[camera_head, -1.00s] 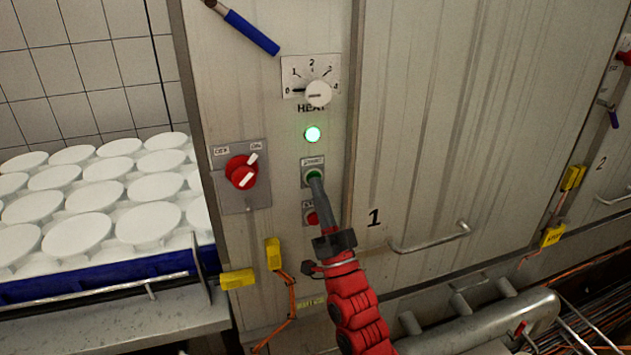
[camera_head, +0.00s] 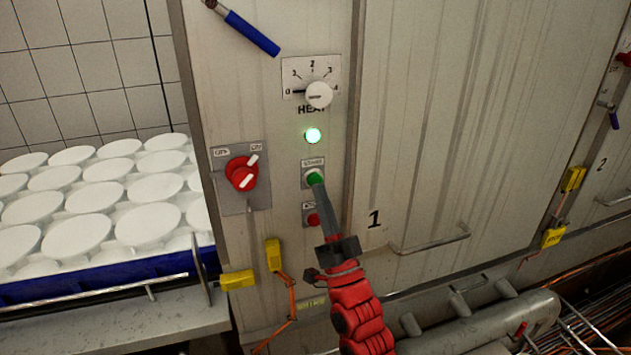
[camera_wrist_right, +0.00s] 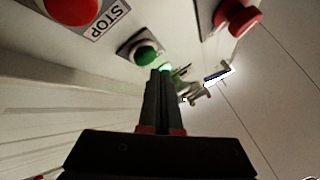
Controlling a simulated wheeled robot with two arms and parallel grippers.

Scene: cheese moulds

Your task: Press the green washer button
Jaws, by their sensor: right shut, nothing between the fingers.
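The green button (camera_head: 315,178) sits on a small plate on the washer's front panel, below a lit green lamp (camera_head: 313,136). The button also shows in the right wrist view (camera_wrist_right: 145,56). My right gripper (camera_head: 320,189) is shut and empty. Its tip is at the lower right edge of the button in the head view. In the wrist view the fingertips (camera_wrist_right: 161,72) lie just right of the button, and I cannot tell whether they touch it. My left gripper is not in view.
A red stop button (camera_head: 312,219) is just below the green one. A red rotary switch (camera_head: 242,173) is to the left, and a heat dial (camera_head: 319,95) above. A blue tray (camera_head: 110,274) of white moulds stands at left.

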